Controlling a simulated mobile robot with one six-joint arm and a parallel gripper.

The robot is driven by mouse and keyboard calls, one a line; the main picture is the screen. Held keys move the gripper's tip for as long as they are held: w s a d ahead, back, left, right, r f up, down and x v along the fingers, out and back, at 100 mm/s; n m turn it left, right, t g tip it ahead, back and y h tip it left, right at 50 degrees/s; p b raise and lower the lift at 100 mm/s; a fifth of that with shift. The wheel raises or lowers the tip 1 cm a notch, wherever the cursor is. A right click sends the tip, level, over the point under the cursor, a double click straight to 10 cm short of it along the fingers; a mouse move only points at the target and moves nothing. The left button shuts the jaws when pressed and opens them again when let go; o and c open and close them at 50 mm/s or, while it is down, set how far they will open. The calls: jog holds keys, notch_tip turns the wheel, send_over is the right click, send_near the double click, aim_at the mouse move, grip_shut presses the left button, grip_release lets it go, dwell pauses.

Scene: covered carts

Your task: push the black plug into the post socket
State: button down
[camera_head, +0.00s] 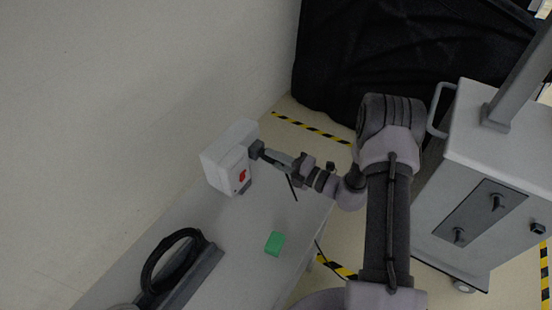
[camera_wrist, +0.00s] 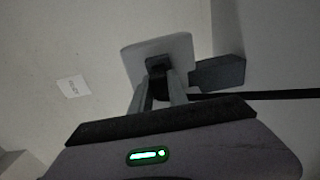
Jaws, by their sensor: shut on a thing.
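The white post (camera_head: 226,160) with a red mark stands on the grey table, at the left of my gripper in the head view. Its pale square face (camera_wrist: 136,60) is straight ahead in the wrist view. My gripper (camera_head: 262,152) is shut on the black plug (camera_head: 256,149), which is held at the upper right of the post. In the wrist view the plug (camera_wrist: 157,64) is between the two fingertips (camera_wrist: 160,78), in front of the pale face. The socket is hidden behind the plug. I cannot tell how deep the plug sits in it.
A green block (camera_head: 275,243) and a coiled black cable (camera_head: 160,262) lie on the table (camera_head: 225,232). A dark grey block (camera_wrist: 218,72) is right of the face in the wrist view. A grey cart (camera_head: 490,130) stands at the right, and a black cover (camera_head: 400,50) behind.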

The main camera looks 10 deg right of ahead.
jog(key=shift+w+a, duration=0.4)
jog(key=c, duration=1.2)
grip_release()
jog(key=p+v, duration=0.2)
jog(key=v, duration=1.5)
jog(key=shift+s+d+r, duration=0.1)
jog(key=shift+s+d, duration=0.05)
